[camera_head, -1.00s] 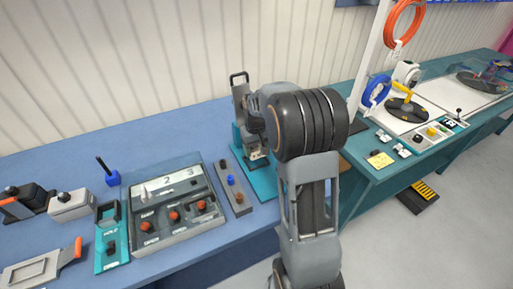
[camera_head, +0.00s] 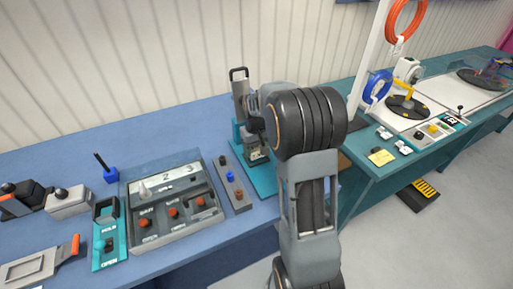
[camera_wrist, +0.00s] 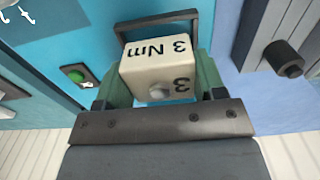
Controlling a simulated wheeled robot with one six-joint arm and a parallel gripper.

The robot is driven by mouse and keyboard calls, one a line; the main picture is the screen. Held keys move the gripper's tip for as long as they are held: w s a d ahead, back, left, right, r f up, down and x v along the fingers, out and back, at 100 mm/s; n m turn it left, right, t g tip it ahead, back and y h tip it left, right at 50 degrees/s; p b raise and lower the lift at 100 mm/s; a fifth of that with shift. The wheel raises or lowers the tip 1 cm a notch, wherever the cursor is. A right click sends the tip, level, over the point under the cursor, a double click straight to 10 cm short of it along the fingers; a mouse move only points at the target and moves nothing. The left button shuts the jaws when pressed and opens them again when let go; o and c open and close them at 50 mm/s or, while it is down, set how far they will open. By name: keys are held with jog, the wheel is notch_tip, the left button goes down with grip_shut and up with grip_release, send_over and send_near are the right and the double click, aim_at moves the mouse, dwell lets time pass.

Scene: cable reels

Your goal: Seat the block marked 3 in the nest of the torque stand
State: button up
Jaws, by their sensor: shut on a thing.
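The cream block marked 3 (camera_wrist: 158,72) shows "3 Nm" on one face and "3" on another, with a round knob on its near face. My gripper (camera_wrist: 160,85) is shut on it, with a green finger at each side. A dark rectangular frame (camera_wrist: 160,20) stands at the block's far side in the wrist view; I cannot tell whether the block touches it. In the head view the torque stand (camera_head: 239,88) stands on a teal base behind my arm. My arm hides most of the gripper there, and the nest is not clearly visible.
Further left are a numbered tray (camera_head: 128,190) and a teal hold/open fixture (camera_head: 96,262). A green button (camera_wrist: 75,74) shows in the wrist view. The teal bench with reels (camera_head: 406,107) is at right.

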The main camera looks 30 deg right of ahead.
aim_at(256, 147)
jog(key=shift+f, duration=0.1)
jog(key=shift+f+b, duration=0.65)
jog(key=shift+f, duration=0.15)
jog(key=o, duration=1.1)
jog(key=shift+c, duration=0.2)
notch_tip(256, 147, up, 14)
jog(key=shift+f, duration=0.1)
